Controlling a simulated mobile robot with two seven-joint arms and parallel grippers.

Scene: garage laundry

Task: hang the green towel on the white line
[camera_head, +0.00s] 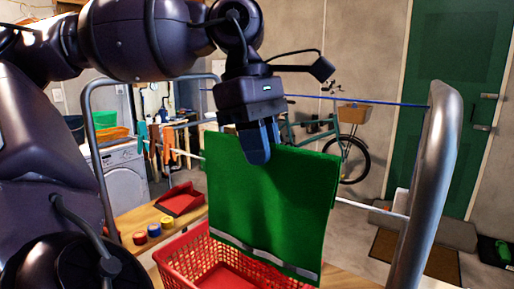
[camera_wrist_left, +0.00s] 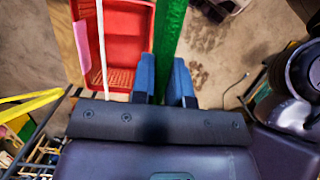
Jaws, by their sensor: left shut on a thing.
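The green towel (camera_head: 272,205) hangs flat and upright from my left gripper (camera_head: 260,150), which is shut on its top edge; a grey-white stripe runs near its lower edge. In the left wrist view the towel (camera_wrist_left: 170,35) shows edge-on between the blue fingers. The white line (camera_head: 372,208) runs across the metal rack, and the towel hides its middle in the head view. In the left wrist view the white line (camera_wrist_left: 103,48) passes left of the gripper, apart from the towel. My right gripper is not in view.
A blue line (camera_head: 385,103) spans the rack higher up, between its metal posts (camera_head: 432,185). A red basket (camera_head: 178,262) stands below the towel. A red dustpan (camera_head: 181,199) and several small coloured rolls lie on a wooden surface at left. A bicycle stands behind.

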